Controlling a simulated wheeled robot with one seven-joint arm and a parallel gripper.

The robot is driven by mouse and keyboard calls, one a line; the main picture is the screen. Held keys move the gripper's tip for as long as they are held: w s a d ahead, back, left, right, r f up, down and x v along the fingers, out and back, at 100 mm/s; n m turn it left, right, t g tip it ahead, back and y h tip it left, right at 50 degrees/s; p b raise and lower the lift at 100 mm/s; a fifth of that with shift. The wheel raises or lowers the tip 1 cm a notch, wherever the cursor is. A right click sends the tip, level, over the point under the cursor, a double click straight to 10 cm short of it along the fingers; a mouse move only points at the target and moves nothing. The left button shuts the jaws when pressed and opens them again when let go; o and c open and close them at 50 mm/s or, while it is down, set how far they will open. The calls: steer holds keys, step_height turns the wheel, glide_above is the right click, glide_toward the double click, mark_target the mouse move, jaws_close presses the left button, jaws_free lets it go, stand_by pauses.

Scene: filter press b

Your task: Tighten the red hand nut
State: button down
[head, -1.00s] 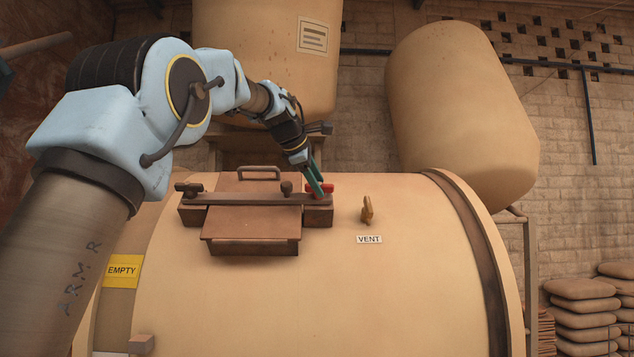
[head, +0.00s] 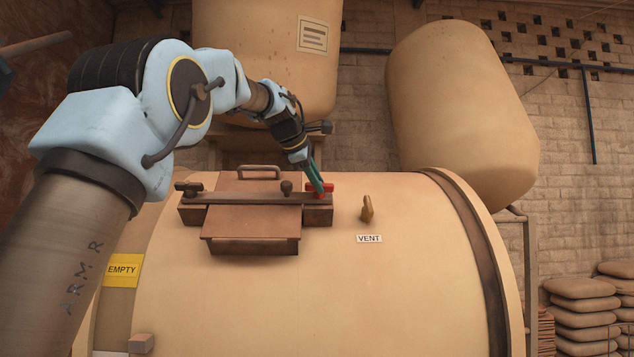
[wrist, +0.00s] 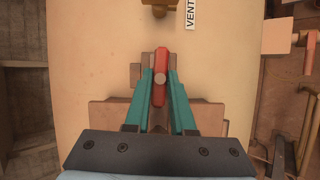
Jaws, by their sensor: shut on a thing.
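The red hand nut (head: 328,187) sits at the right end of the clamp bar (head: 240,198) over the brown hatch. In the wrist view the red hand nut (wrist: 162,62) is a red bar with a round stud end at its middle, lying lengthwise between the fingers. My gripper (head: 317,188) reaches down onto it from the upper left. In the wrist view the green fingers of my gripper (wrist: 160,80) are shut on the nut from both sides. Part of the nut is hidden by the fingers in the head view.
The brass vent handle (head: 367,208) stands right of the nut, above the VENT label (head: 369,239). A dark hand nut (head: 188,188) is at the bar's left end. The hatch handle (head: 259,171) rises behind the bar. The tan drum top in front is clear.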

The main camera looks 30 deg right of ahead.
steer(key=m+g, duration=0.1)
steer(key=m, duration=0.2)
steer(key=shift+w+d+y, duration=0.1)
steer(key=shift+y, duration=0.3)
steer(key=shift+d+r+m+g+y, duration=0.15)
steer(key=shift+m+y, duration=0.2)
steer(key=shift+m, duration=0.45)
steer(key=shift+a+r+m+g+y, duration=0.15)
steer(key=shift+m+y, duration=0.2)
steer(key=shift+m, duration=0.45)
steer(key=shift+f+m, duration=0.15)
steer(key=shift+m, duration=0.25)
steer(key=c, duration=0.8)
jaws_free()
steer(key=shift+o, duration=0.2)
